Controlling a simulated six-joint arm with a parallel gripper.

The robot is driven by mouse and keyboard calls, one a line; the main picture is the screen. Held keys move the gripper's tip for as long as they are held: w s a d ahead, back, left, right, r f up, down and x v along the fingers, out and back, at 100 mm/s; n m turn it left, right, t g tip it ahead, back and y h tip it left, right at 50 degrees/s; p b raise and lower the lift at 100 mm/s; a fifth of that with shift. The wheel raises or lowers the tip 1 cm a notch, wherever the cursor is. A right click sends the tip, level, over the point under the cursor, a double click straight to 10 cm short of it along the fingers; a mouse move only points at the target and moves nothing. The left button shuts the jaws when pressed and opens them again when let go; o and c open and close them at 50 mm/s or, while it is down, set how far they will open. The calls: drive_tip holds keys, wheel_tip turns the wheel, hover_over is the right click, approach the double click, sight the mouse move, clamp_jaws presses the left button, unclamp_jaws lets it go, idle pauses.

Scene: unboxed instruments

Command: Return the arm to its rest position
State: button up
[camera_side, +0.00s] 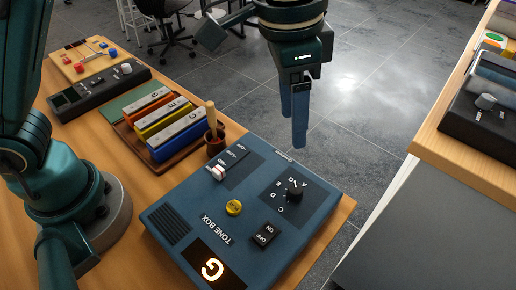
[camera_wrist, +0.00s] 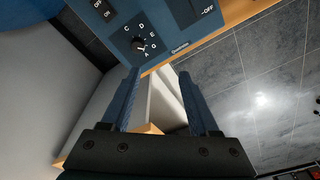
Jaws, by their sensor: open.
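My gripper (camera_side: 299,120) hangs with its blue fingers pointing down, above and beyond the far edge of the blue tone box (camera_side: 262,211). In the side view the fingers overlap each other. In the wrist view my gripper (camera_wrist: 160,78) has its two fingers apart with nothing between them. The tone box lies on the wooden table (camera_side: 106,146) and shows a lit G on its display (camera_side: 212,264). Its black pitch knob (camera_side: 294,190) also shows in the wrist view (camera_wrist: 138,44). My gripper touches nothing.
A small brown pot (camera_side: 214,146) with a stick stands behind the tone box. Coloured bars (camera_side: 167,120) sit on a wooden tray, with a black device (camera_side: 98,92) behind. At right, another wooden surface (camera_side: 470,172) holds a black box (camera_side: 484,125). Grey floor lies between.

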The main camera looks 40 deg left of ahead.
drive_tip(key=s+a+r+n+t, duration=0.35)
drive_tip(key=a+r, duration=0.35)
drive_tip(key=a, duration=0.4)
drive_tip(key=s+a+f+n, duration=0.4)
drive_tip(key=s+a+f, duration=0.2)
drive_tip(key=s, duration=0.2)
drive_tip(key=shift+s+f+t+y, duration=0.3)
drive_tip(key=shift+t, duration=0.15)
